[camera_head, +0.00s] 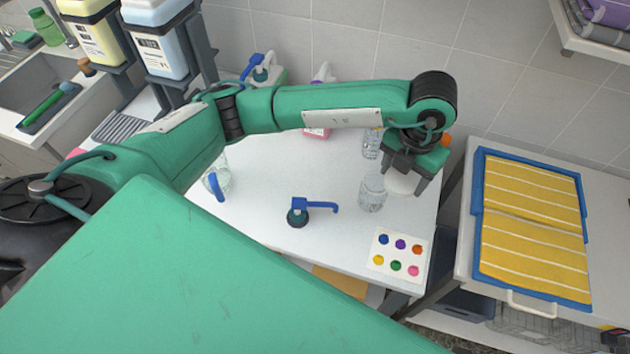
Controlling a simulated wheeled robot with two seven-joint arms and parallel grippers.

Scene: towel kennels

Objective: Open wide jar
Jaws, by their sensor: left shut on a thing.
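My left gripper (404,178) reaches over the right end of the white table, pointing down. It is shut on a pale, round, whitish thing (402,181) that looks like a lid or a jar top. The gripper hides part of it, and I cannot tell whether a jar body is under it. A clear jar (372,193) stands upright just left of the gripper. Another clear container (372,143) stands behind it, partly hidden by my arm. A clear vessel with a blue handle (217,183) is at the table's left. My right gripper is not in view.
A dark round tool with a blue hooked handle (298,213) lies mid-table. A card with coloured dots (400,254) is at the front right corner. A blue tray with a yellow striped towel (530,225) is to the right. Bottles (163,42) and a sink (55,115) are left.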

